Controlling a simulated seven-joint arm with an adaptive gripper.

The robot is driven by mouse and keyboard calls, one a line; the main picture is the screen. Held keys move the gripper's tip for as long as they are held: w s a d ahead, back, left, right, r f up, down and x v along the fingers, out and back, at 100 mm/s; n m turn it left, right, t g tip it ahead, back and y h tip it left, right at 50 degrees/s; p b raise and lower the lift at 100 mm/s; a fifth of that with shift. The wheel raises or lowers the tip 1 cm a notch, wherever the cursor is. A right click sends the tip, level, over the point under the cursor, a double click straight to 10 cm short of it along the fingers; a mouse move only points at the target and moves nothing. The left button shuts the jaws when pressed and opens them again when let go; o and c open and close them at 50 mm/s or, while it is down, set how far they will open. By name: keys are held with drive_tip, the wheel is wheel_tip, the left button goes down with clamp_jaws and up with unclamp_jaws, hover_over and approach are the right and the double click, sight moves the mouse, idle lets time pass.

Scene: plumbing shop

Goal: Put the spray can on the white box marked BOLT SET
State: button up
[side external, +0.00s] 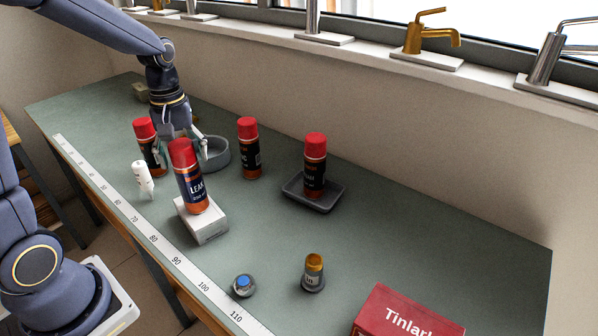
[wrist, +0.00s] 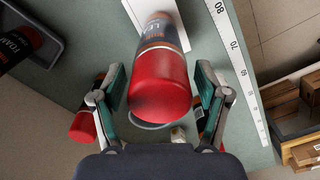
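A spray can (side external: 193,188) with a red cap and dark "LEAK" label stands on the white box (side external: 207,227), its base seeming to rest on the top. The box's marking is not readable. My gripper (side external: 183,152) is at the can's upper part, partly hidden behind it. In the wrist view, the can (wrist: 160,80) lies between the two fingers of my gripper (wrist: 161,88), with a visible gap on each side, so the gripper looks open. The white box (wrist: 134,10) shows beyond the can.
Other red-capped cans stand behind left (side external: 145,128), at the middle (side external: 248,150) and on a grey tray (side external: 325,203). A grey round dish (side external: 218,158) and a white tube (side external: 142,177) are close by. A red box (side external: 400,315) lies front right.

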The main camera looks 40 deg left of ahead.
drive_tip(key=shift+o, duration=0.3)
wheel_tip(320, 180, up, 12)
drive_tip(key=shift+f, duration=0.25)
drive_tip(key=shift+d+r, duration=0.1)
drive_tip(key=shift+r, duration=0.2)
drive_tip(key=s+d+f+m+t, duration=0.2)
drive_tip(key=s+d+m+t, duration=0.3)
drive_tip(key=s+d+m, duration=0.4)
drive_tip(key=shift+s+d+m+t, duration=0.3)
drive_tip(key=shift+s+d+m, duration=0.1)
drive_tip(key=shift+s+m, duration=0.65)
